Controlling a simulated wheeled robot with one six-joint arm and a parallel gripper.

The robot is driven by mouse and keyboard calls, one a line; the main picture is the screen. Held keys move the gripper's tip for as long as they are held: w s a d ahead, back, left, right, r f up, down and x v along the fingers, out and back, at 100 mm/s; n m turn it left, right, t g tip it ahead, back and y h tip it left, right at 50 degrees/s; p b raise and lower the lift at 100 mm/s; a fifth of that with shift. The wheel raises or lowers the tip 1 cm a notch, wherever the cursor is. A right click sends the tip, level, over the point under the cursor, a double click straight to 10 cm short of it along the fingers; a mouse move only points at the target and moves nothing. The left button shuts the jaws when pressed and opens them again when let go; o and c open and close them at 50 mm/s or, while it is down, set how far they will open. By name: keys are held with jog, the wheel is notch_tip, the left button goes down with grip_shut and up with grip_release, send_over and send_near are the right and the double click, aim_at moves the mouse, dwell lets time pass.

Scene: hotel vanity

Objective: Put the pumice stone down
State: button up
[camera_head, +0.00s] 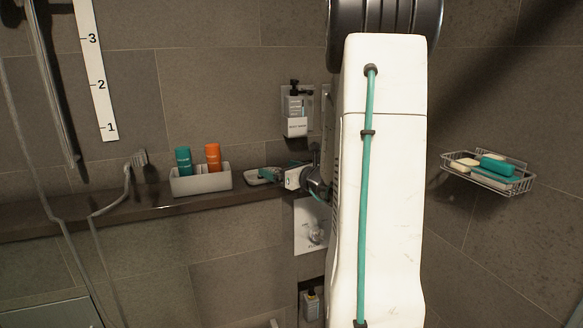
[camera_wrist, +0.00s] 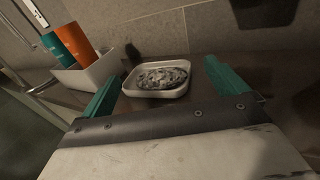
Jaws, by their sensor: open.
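The pumice stone (camera_wrist: 162,77) is a grey, speckled oval lying in a small white dish (camera_wrist: 155,93) on the dark ledge. In the wrist view it sits ahead of and between the two teal fingers of my gripper (camera_wrist: 160,87), which are spread wide and do not touch it. In the head view my gripper (camera_head: 268,174) is low over the ledge at the white dish (camera_head: 254,181), right of the bottle caddy. The stone is hard to make out there, mostly hidden by the gripper.
A white caddy (camera_head: 201,180) with a teal bottle (camera_head: 184,161) and an orange bottle (camera_head: 213,157) stands just left of the dish. A wall dispenser (camera_head: 296,110) hangs above the ledge (camera_head: 120,212). A wire basket (camera_head: 488,172) with soaps is on the right wall.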

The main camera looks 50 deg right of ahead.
jog(key=s+a, duration=0.2)
jog(key=s, duration=1)
jog(key=w+a+r+n+g+y, duration=0.15)
jog(key=a+n+g+y, duration=0.4)
jog(key=a+n, duration=0.7)
jog(key=w+a+n+g+y, duration=0.2)
jog(key=a+n+g+y, duration=0.35)
jog(key=a, duration=1.25)
jog(key=s+a+f+n+g+h, duration=0.2)
jog(key=s+a+n+g, duration=0.2)
jog(key=s+a+n, duration=0.6)
jog(key=s+d+n+h, duration=0.4)
jog(key=d+n+h, duration=0.1)
jog(key=n, duration=0.5)
jog(key=shift+s+d+r+g+h, duration=0.35)
jog(key=shift+s+r+g+h, duration=0.05)
jog(key=shift+h, duration=0.4)
